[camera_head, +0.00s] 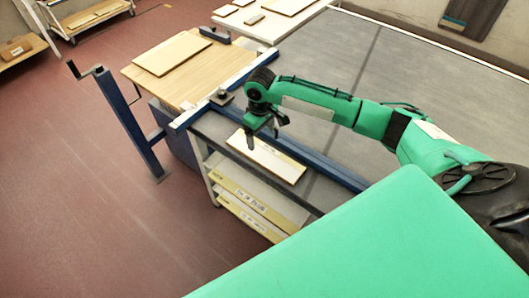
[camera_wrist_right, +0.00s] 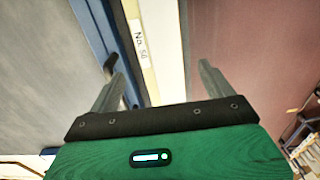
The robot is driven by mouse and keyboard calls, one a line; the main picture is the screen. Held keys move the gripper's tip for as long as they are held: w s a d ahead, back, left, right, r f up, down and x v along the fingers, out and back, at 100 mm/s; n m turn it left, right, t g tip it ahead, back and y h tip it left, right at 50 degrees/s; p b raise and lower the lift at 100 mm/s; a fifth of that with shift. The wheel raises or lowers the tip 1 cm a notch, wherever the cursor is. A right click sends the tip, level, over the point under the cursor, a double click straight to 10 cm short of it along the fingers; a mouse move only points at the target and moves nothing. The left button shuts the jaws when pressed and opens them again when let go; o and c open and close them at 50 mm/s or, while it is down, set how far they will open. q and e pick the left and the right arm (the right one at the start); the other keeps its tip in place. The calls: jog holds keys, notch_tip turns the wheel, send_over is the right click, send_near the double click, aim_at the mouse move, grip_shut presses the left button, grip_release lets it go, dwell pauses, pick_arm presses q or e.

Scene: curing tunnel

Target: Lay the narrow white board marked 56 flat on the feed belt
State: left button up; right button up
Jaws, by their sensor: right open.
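My right gripper (camera_head: 264,138) is open, just above a narrow white board (camera_head: 262,160) with a yellowish edge. This board lies on the dark top of a shelf rack, beside a blue rail. In the right wrist view, the open jaws (camera_wrist_right: 161,75) straddle a white and yellowish strip (camera_wrist_right: 157,55) with a label that reads "No" and a number that looks like 56. The fingers are apart and nothing is clearly gripped. The wide grey feed belt (camera_head: 345,80) lies beyond the blue rail. My left gripper is not in view.
Labelled boards (camera_head: 243,196) sit on the rack's lower shelves; their print is too small to read. A wooden table (camera_head: 190,85) with a flat board (camera_head: 172,53) stands left. A blue post with a crank (camera_head: 130,125) stands nearby. The belt's near part is clear.

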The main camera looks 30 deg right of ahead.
aim_at(265, 154)
notch_tip(265, 154, down, 4)
jog(key=shift+r+p, duration=0.25)
jog(key=shift+p, duration=0.1)
jog(key=shift+s+f+p, duration=0.2)
jog(key=shift+f+p, duration=0.15)
jog(key=shift+f, duration=0.05)
jog(key=f, duration=0.1)
jog(key=f+p, duration=0.2)
jog(key=f, duration=0.1)
jog(key=shift+s+d, duration=0.25)
jog(key=shift+s, duration=0.15)
jog(key=shift+f, duration=0.35)
jog(key=c, duration=0.9)
jog(key=shift+w, duration=0.1)
jog(key=shift+c, duration=0.2)
jog(key=shift+r, duration=0.15)
notch_tip(265, 154, up, 18)
jog(key=b, duration=0.5)
jog(key=s+a+f+m+b, duration=0.3)
jog(key=s+a, duration=0.5)
jog(key=s, duration=0.3)
jog(key=shift+s+a+f+m, duration=0.15)
jog(key=shift+a+f+m, duration=0.25)
jog(key=shift+m, duration=0.4)
